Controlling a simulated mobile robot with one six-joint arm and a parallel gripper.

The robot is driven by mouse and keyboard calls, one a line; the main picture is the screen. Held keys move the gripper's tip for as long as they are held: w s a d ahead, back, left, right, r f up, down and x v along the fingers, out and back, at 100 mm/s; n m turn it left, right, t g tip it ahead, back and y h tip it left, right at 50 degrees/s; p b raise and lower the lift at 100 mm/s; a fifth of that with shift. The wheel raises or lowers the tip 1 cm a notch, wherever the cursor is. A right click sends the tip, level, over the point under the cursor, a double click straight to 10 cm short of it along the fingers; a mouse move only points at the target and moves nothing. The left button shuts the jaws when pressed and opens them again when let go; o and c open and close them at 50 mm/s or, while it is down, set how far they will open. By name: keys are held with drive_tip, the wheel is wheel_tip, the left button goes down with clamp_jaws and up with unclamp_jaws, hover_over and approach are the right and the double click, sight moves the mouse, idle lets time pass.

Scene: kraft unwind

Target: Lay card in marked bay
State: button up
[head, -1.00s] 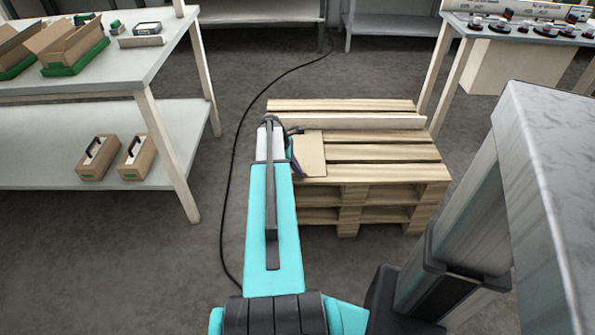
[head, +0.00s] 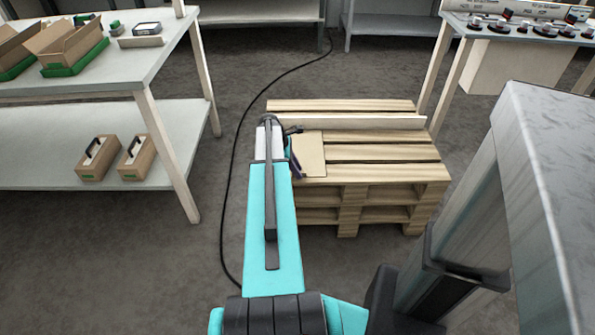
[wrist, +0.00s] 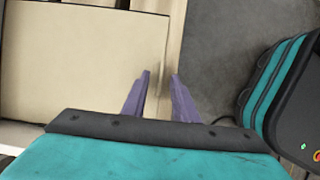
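A flat tan card (head: 311,152) lies on the wooden pallet (head: 388,172), near its left front corner. In the wrist view the card (wrist: 75,65) fills the upper left as a pale sheet. My gripper (head: 296,160) is at the card's left edge in the head view, partly hidden by my arm. In the wrist view the two purple fingertips of my gripper (wrist: 162,74) are apart, near the card's right edge there, with no object clearly between them. Whether they touch the card I cannot tell. I cannot make out a marked bay.
A pale board (head: 365,121) lies across the pallet behind the card. A black cable (head: 236,160) runs along the floor left of the pallet. A bench (head: 150,60) with boxes stands at left, another table (head: 540,30) at back right. Floor in front is clear.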

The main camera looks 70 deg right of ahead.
drive_tip(key=p+v, duration=0.1)
drive_tip(key=v, duration=1.2)
